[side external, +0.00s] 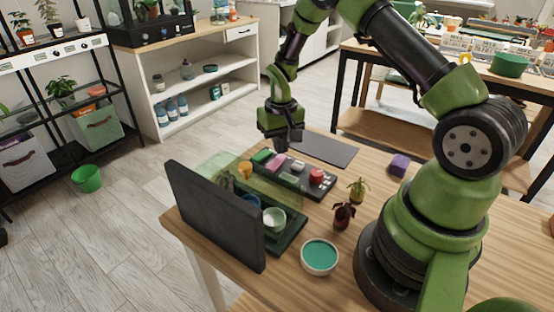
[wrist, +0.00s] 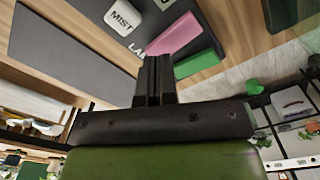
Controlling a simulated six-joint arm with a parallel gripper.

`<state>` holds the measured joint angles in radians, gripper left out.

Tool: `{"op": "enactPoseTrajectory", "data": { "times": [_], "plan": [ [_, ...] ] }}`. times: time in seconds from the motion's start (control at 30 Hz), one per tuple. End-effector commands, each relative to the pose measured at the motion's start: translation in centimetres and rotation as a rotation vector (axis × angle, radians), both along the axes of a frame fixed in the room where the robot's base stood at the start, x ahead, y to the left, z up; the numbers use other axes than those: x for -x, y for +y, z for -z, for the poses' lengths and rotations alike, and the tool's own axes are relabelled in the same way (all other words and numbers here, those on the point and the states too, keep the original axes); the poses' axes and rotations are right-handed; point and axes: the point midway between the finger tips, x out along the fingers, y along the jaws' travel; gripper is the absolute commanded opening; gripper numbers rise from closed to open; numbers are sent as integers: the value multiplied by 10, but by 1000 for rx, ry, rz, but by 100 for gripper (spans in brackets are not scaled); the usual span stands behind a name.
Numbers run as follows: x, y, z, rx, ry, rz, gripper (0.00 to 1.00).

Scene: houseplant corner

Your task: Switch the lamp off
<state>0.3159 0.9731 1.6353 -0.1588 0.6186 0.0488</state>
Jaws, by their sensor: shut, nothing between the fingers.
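A dark control panel (side external: 325,189) lies on the wooden table. At its far end are a green piece (side external: 261,156) and a pink piece (side external: 276,161), side by side. In the wrist view the pink piece (wrist: 170,40) and green piece (wrist: 197,63) lie close together, next to a label whose visible letters are "LA"; the rest is hidden. My gripper (side external: 282,148) is shut and empty, pointing down just over the panel's pink and green end. In the wrist view its fingertips (wrist: 153,62) overlap the pink piece's near edge; I cannot tell whether they touch it.
A white button marked MIST (wrist: 122,17) and a red button (side external: 317,175) share the panel. A dark upright board (side external: 215,215) and clear green cover (side external: 222,172) stand in front. A grey mat (side external: 325,149) lies behind; small plants (side external: 357,190) stand right.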

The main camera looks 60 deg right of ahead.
Motion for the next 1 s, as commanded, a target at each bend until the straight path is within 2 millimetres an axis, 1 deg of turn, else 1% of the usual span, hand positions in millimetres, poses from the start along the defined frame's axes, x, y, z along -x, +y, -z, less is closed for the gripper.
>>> {"op": "enactPoseTrajectory", "data": {
  "times": [1.0],
  "plan": [
    [0,0,15,0,0,1,0]
  ]
}}
